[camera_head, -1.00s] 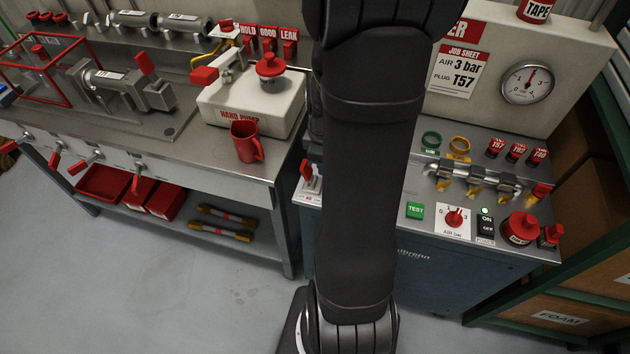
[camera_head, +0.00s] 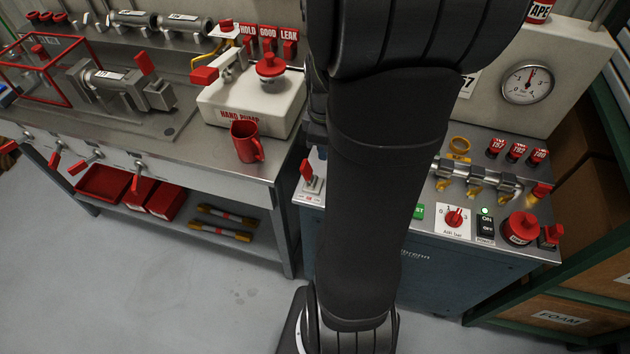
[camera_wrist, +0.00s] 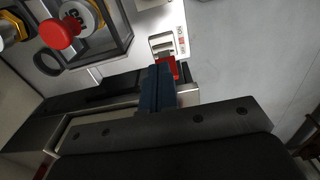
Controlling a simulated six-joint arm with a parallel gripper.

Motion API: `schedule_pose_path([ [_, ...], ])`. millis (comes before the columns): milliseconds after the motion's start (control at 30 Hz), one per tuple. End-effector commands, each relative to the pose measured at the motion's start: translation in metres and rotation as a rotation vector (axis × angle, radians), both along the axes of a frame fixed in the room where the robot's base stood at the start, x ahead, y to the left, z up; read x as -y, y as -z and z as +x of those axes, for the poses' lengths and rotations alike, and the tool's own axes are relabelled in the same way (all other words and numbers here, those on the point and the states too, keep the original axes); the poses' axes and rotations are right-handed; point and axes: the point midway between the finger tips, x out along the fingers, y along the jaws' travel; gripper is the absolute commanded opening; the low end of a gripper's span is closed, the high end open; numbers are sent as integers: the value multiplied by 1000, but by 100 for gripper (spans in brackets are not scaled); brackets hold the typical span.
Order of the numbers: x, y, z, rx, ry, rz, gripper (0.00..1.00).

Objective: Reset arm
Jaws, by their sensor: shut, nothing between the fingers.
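My gripper shows in the wrist view, where its two dark blue fingers (camera_wrist: 158,78) are shut together with nothing between them. Beyond the fingertips is a red part (camera_wrist: 170,68) beside a white labelled plate (camera_wrist: 167,43); I cannot tell whether the fingers touch it. In the head view my dark arm rises through the middle of the picture, and my gripper is hidden.
The test console has an air knob (camera_head: 454,217), a red push button (camera_head: 520,228) and a red lever (camera_head: 307,174). A gauge (camera_head: 528,84) stands behind. On the left bench are a red mug (camera_head: 246,141) and a hand pump (camera_head: 250,100). Green shelving (camera_head: 590,235) flanks the right.

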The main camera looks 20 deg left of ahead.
Motion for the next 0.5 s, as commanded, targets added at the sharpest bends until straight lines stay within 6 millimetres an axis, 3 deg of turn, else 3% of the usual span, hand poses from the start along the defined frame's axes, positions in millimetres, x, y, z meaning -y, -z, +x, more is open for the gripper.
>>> schedule_pose_path([
  [233, 0, 10, 0, -4, 0, -1, 0],
  [500, 0, 48, -1, -5, 0, -2, 0],
])
